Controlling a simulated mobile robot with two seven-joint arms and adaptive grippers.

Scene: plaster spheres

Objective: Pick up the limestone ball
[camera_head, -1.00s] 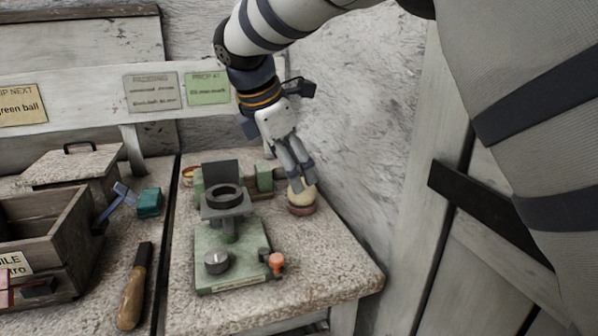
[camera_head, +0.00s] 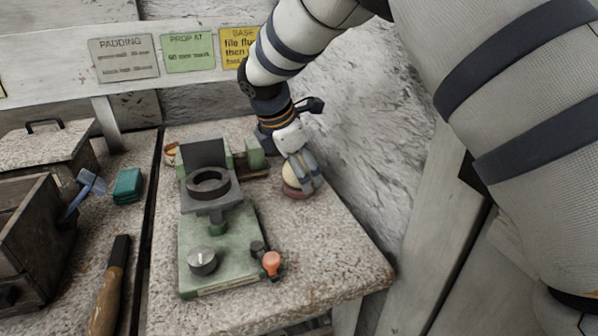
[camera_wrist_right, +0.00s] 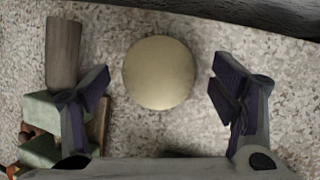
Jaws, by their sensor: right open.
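A pale cream-yellow ball (camera_head: 289,184), which I take to be the limestone ball, rests on a reddish round base at the right side of the stone-topped bench. In the right wrist view the ball (camera_wrist_right: 159,72) is round and smooth, and it hides its base. My right gripper (camera_head: 302,176) is over the ball and partly covers it in the head view. In the right wrist view the gripper (camera_wrist_right: 162,84) is open, with the ball between and slightly beyond its fingers and clear gaps on both sides. My left gripper is not in view.
A green fixture (camera_head: 221,255) with a dark ring (camera_head: 208,182) and an orange knob (camera_head: 271,263) stands left of the ball. A green block and a grey cylinder (camera_wrist_right: 63,52) lie near the left finger. A rough wall rises close on the right.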

